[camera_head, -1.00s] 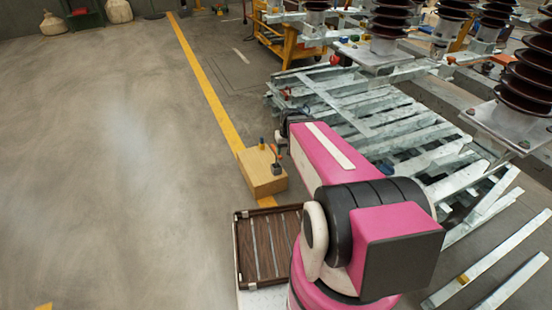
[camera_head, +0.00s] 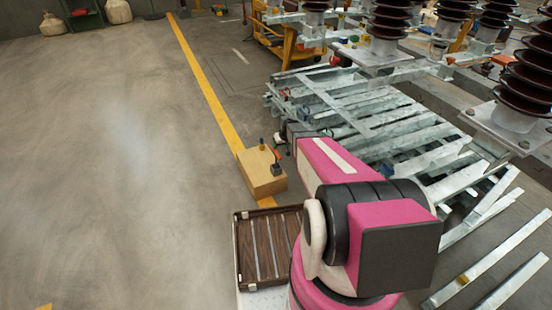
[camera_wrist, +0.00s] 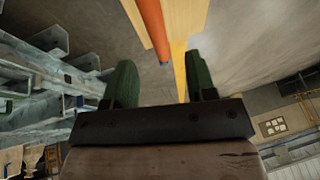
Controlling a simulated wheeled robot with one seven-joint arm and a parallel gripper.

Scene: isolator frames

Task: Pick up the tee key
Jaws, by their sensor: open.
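A wooden box (camera_head: 262,178) stands on the floor with a few small tools on top. One of them, a dark tool with an orange-red part (camera_head: 277,166), is at its right side; I cannot tell for sure which is the tee key. In the wrist view an orange rod with a dark end (camera_wrist: 152,28) shows beyond the fingers, near the top edge; it may be the tee key. My gripper (camera_wrist: 160,80) is open, its two green fingers apart with nothing between them. In the head view it is small and partly hidden by my arm, just right of the box.
A brown slatted tray (camera_head: 239,262) is in front of the box. A yellow floor line (camera_head: 205,85) runs past it. Stacked grey metal beams (camera_head: 375,115) and brown insulators (camera_head: 392,22) fill the right. The floor at left is clear.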

